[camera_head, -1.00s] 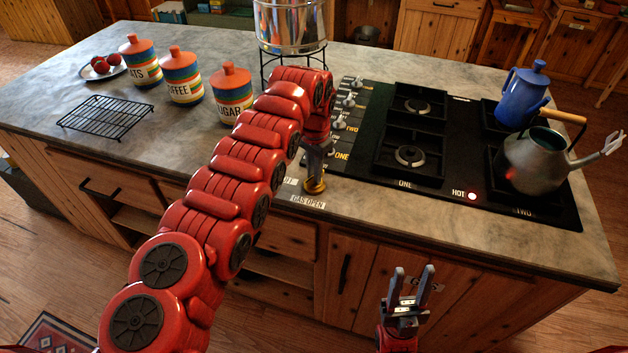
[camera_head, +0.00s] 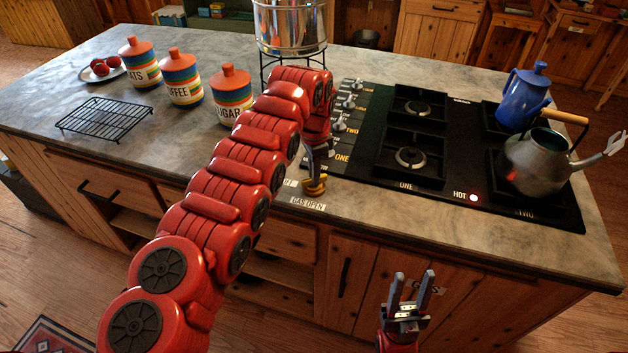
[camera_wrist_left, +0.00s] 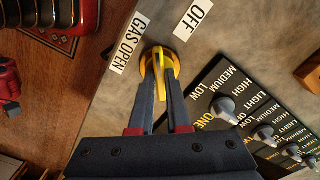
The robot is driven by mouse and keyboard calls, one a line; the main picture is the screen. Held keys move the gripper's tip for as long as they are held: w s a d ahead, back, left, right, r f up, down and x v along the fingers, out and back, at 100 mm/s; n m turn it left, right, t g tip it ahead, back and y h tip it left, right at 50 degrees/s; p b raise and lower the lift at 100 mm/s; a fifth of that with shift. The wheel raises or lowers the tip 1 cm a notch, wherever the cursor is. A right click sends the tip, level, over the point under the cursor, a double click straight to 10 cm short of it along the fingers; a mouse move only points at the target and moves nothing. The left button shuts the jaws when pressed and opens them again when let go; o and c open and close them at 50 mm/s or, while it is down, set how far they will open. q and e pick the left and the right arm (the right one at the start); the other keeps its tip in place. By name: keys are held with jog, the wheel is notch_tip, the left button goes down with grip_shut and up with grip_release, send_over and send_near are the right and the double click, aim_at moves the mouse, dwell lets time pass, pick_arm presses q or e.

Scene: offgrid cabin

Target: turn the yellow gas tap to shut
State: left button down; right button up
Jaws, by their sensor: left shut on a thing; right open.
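The yellow gas tap (camera_head: 314,186) stands on the counter near its front edge, left of the cooktop. In the left wrist view the tap's lever (camera_wrist_left: 158,75) sits between the fingertips of my left gripper (camera_wrist_left: 160,85), which is shut on it. The "GAS OPEN" label (camera_wrist_left: 130,42) and the "OFF" label (camera_wrist_left: 192,19) lie beside the tap. In the head view my left gripper (camera_head: 316,172) reaches down to the tap and partly hides it and the "OFF" label. My right gripper (camera_head: 410,297) is open and empty, in front of the cabinet and below the counter edge.
The black cooktop (camera_head: 447,165) has knobs (camera_head: 339,125) close right of the tap. A grey kettle (camera_head: 537,165) and a blue pot (camera_head: 526,97) stand at its right. Striped canisters (camera_head: 183,78), a wire rack (camera_head: 105,118) and a large metal pot (camera_head: 290,25) are on the counter.

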pick_arm(q)
jog(key=shift+m, duration=1.7)
jog(key=m, duration=0.3)
jog(key=shift+m, duration=0.6)
jog(key=c, duration=0.9)
grip_release()
jog(key=shift+r, duration=0.1)
